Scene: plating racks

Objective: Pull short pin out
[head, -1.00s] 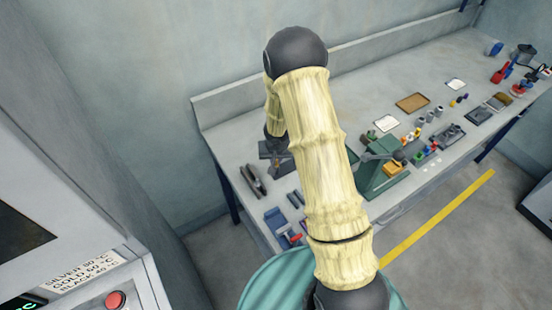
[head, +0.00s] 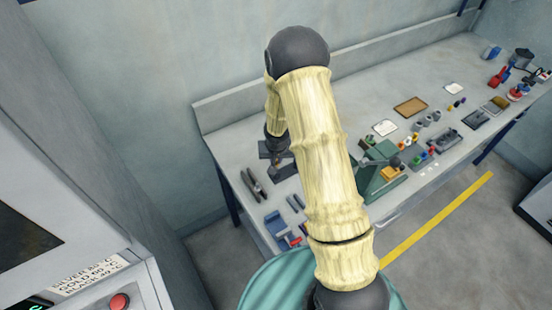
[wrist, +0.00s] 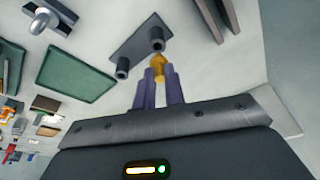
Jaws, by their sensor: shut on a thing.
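In the wrist view, my gripper (wrist: 159,82) has its two purple fingers closed on a small gold pin-like piece (wrist: 159,61), which sticks out past the fingertips. A dark flat plate (wrist: 140,43) with two dark round posts lies just beyond. The gold piece is beside the two posts, close to the nearer edge of the plate. I cannot tell whether it still touches the plate.
A green fixture (head: 376,172) stands on the bench right of my arm. Dark pliers-like tools (head: 252,184) lie left of the plate. A blue and red tool (head: 283,228) lies near the front edge. Trays and small parts fill the right side.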

